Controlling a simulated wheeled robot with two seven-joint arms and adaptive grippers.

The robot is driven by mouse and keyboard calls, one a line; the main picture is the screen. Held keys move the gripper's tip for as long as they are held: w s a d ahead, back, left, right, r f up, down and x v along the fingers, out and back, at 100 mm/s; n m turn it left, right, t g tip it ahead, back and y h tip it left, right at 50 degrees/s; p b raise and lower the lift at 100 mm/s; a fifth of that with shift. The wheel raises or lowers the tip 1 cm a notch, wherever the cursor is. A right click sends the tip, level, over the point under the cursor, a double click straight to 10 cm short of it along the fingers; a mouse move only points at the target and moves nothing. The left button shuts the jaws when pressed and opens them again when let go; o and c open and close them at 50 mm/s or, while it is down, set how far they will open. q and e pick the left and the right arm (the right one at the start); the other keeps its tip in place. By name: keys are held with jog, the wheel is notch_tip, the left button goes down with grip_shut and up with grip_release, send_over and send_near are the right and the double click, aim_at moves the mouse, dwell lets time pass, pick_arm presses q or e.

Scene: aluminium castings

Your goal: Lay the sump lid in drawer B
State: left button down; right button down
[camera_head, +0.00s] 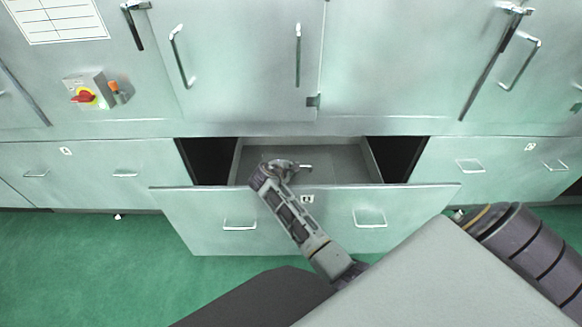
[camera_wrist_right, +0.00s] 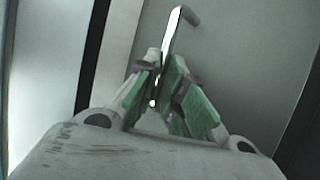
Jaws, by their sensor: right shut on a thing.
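Drawer B (camera_head: 191,226) is pulled open at the middle of the cabinet row. Its grey inside (camera_head: 340,158) is bare where I can see it. My right gripper (camera_head: 285,167) is over the inside of the open drawer, behind its front panel. It is shut on a thin, shiny metal piece with a bent end, which I take to be the sump lid (camera_head: 306,168). In the right wrist view the piece (camera_wrist_right: 178,32) sticks out beyond the green-padded fingers (camera_wrist_right: 165,92). Its full shape is hidden, and I cannot tell whether it touches the drawer floor. My left gripper is out of view.
Closed drawers stand left (camera_head: 80,175) and right (camera_head: 505,165) of the open one. Cabinet doors (camera_head: 240,60) with bar handles rise behind it. The green floor (camera_head: 90,265) is clear at left.

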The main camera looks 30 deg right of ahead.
jog(key=c, duration=1.5)
grip_release()
jog(key=shift+f, duration=0.1)
jog(key=shift+c, duration=0.2)
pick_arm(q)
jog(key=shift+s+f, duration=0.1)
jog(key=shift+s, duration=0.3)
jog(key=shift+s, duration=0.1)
